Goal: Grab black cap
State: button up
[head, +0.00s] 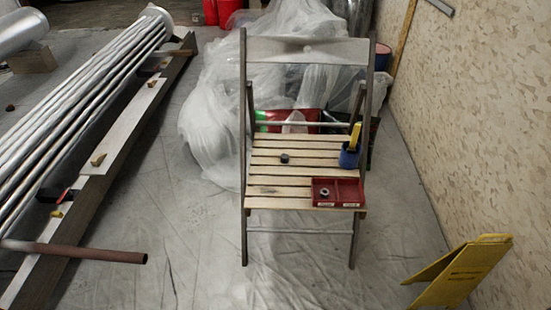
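A small dark cylindrical piece (284,158), which looks like the black cap, sits on the slatted seat of a folding chair (270,179), left of the seat's middle. It stands apart from the other things on the seat. A red divided tray (349,190) lies at the front right of the seat. A small dark grey round piece (325,193) is in the tray's left compartment. My gripper is not in this view.
A blue cup (348,158) holding something yellow stands at the seat's right edge. The chair's backrest (307,51) rises behind. Crumpled plastic sheeting (215,115) lies beyond. A yellow sign (462,272) stands right, by the wall. Long pipes (85,105) lie left. Floor before the chair is clear.

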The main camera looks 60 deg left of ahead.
aim_at(284, 157)
jog(key=u, duration=0.05)
jog(key=k, duration=1.65)
jog(key=u, duration=1.7)
jog(key=i, duration=0.8)
jog(key=u, duration=0.1)
